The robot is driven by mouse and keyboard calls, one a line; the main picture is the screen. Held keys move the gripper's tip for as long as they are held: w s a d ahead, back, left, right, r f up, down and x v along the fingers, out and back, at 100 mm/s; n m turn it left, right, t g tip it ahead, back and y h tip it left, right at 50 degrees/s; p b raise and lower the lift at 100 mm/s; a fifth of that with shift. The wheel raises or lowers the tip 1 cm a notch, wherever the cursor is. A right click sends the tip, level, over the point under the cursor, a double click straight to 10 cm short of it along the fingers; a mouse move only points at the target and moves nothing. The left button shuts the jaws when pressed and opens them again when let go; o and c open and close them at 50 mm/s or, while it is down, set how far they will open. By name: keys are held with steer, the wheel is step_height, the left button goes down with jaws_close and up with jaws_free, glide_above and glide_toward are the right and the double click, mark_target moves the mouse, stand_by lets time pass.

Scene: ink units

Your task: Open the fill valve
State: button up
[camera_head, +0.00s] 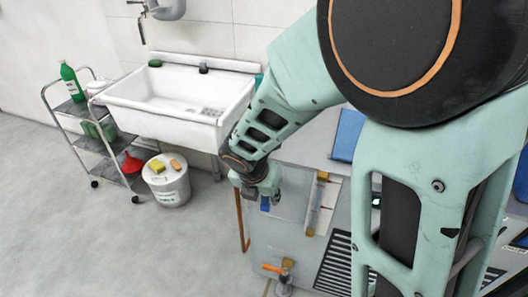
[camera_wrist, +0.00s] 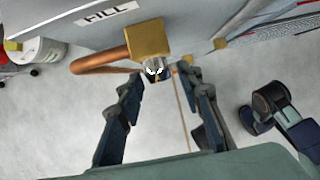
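In the wrist view, a brass block (camera_wrist: 148,40) with a dark and silver fitting (camera_wrist: 155,70) sits below a plate marked FILL (camera_wrist: 106,14). A copper pipe (camera_wrist: 98,61) runs left from the block; it also shows in the head view (camera_head: 241,222). My gripper (camera_wrist: 163,76) is open, with its fingers on either side of the fitting's near end. I see nothing held, and cannot tell whether a finger touches. In the head view my gripper (camera_head: 266,200) is at the grey cabinet's left side, partly hidden by my arm. The valve's handle is not clear.
An orange-handled valve (camera_head: 284,270) sits lower on the grey cabinet (camera_head: 284,232). A vent grille (camera_head: 340,262) is beside it. A sink (camera_head: 180,95), a trolley (camera_head: 95,140) and a white bucket (camera_head: 168,185) stand at left. The floor at lower left is clear.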

mark_target(265, 197)
steer(key=shift+b+x, duration=0.4)
steer(key=shift+x, duration=1.1)
steer(key=shift+c, duration=0.3)
jaws_close()
